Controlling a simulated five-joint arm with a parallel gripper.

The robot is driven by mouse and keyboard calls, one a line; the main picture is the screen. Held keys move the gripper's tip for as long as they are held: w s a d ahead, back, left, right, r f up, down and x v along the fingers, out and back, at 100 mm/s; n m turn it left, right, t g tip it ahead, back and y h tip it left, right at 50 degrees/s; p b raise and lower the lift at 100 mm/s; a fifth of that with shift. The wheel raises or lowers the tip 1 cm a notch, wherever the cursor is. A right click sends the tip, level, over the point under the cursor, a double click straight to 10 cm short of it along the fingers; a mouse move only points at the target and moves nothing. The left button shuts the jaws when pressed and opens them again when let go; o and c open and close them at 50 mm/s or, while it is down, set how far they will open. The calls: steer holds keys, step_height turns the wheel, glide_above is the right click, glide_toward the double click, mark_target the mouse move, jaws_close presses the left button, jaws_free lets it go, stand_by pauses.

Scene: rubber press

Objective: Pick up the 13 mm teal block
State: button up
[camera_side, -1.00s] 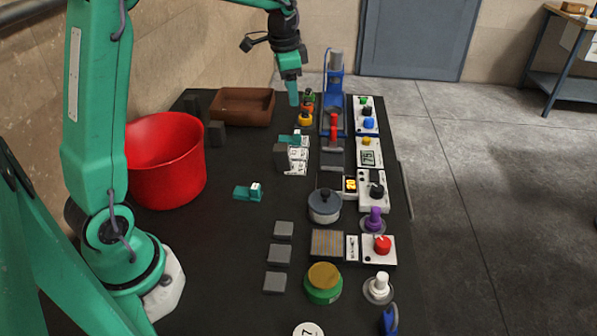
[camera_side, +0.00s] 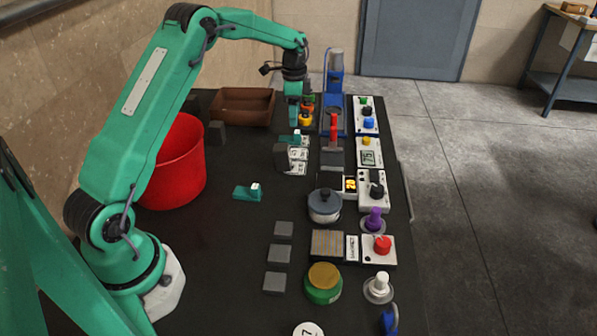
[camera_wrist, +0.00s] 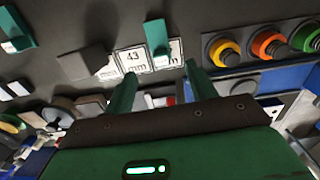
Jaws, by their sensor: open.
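One teal block (camera_side: 289,138) with a white face lies at the far end of a row of white size cards (camera_side: 297,168). In the wrist view this teal block (camera_wrist: 156,36) lies on the right-hand card, just beyond my fingertips. A second teal block (camera_side: 248,192) lies alone on the dark mat nearer the arm base; a teal block also shows at the wrist view's upper left (camera_wrist: 16,30). I cannot read a size on either block. My gripper (camera_wrist: 161,70) is open and empty, its two green fingers apart; in the side view it (camera_side: 295,122) hangs above the far block.
A dark grey block (camera_side: 281,156) stands beside the cards. Yellow, orange and green buttons (camera_side: 306,119) and a blue press (camera_side: 334,100) stand close to the gripper. A red bin (camera_side: 178,170) and brown tray (camera_side: 240,106) are to the left. The mat around the second block is clear.

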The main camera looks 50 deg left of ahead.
mark_target(296, 139)
steer(key=shift+f, duration=1.3)
steer(key=shift+f, duration=2.6)
steer(key=shift+a, duration=0.1)
steer(key=c, duration=1.2)
steer(key=shift+o, duration=0.2)
steer(key=shift+r, duration=0.2)
